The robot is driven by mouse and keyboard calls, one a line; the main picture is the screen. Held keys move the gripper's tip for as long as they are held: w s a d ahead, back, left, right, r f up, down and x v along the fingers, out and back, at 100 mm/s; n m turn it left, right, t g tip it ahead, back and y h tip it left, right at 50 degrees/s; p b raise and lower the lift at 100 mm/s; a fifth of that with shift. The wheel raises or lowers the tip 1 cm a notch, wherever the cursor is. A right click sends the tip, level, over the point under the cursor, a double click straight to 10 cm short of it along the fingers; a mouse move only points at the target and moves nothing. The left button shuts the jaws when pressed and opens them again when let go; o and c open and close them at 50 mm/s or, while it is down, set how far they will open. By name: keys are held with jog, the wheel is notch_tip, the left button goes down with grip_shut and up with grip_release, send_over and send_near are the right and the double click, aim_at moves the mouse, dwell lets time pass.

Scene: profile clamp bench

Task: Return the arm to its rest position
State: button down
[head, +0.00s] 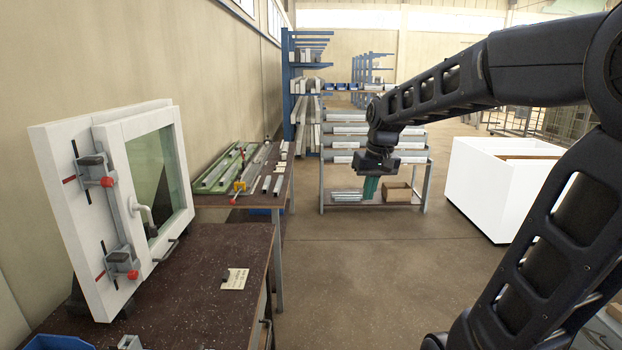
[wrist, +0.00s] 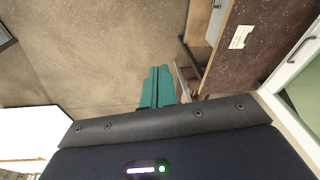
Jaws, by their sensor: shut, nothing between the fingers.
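My gripper (head: 369,190) hangs from my outstretched black arm in the head view, its teal fingers pointing down over the open floor. In the wrist view the two teal fingers (wrist: 158,72) lie side by side, shut, with nothing between them. The gripper is apart from the dark bench (head: 195,285), which is to its left and nearer the head camera. A white window frame (head: 110,215) stands on that bench, with two red-tipped clamps (head: 97,170) on a grey profile along it.
A second table (head: 215,200) with metal profiles and a yellow-red clamp stands behind the bench. Profile racks (head: 345,145) are at the back. A white box-shaped bin (head: 485,185) stands right of the gripper. The middle floor (head: 360,265) is clear. A paper label (head: 235,278) lies on the bench.

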jog(key=s+d+f+m+t+h, duration=0.1)
jog(key=s+d+f+m+t, duration=0.1)
jog(key=s+d, duration=1)
jog(key=shift+d+f+m+t, duration=0.3)
jog(key=shift+f+m+t, duration=0.1)
jog(key=shift+f, duration=0.35)
dwell(1.0)
